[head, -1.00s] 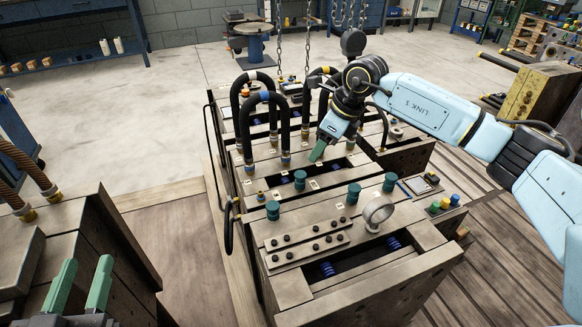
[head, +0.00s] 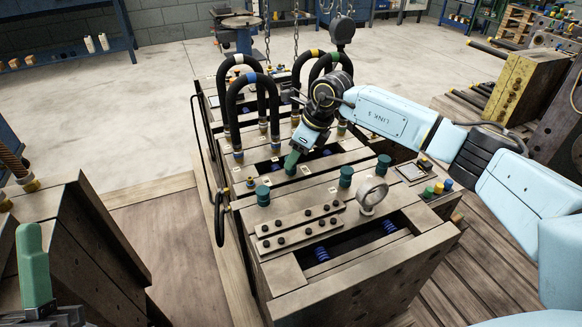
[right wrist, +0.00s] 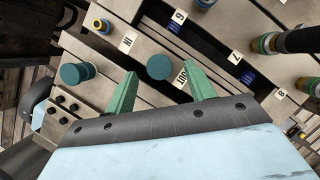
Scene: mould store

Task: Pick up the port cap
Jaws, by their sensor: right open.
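A round teal cap (right wrist: 160,67), which I take to be the port cap, stands on the mould top between my right gripper's fingers in the right wrist view. My right gripper (right wrist: 158,92) is open, a green finger on each side of the cap, with gaps. I cannot tell how far above it the fingertips are. One green finger of my left gripper (head: 34,268) shows at the lower left.
Other teal caps (head: 263,195) (head: 346,176) (head: 384,163) stand nearby. Black looped hoses (head: 231,110) rise behind and left of the right gripper. Chains hang behind.

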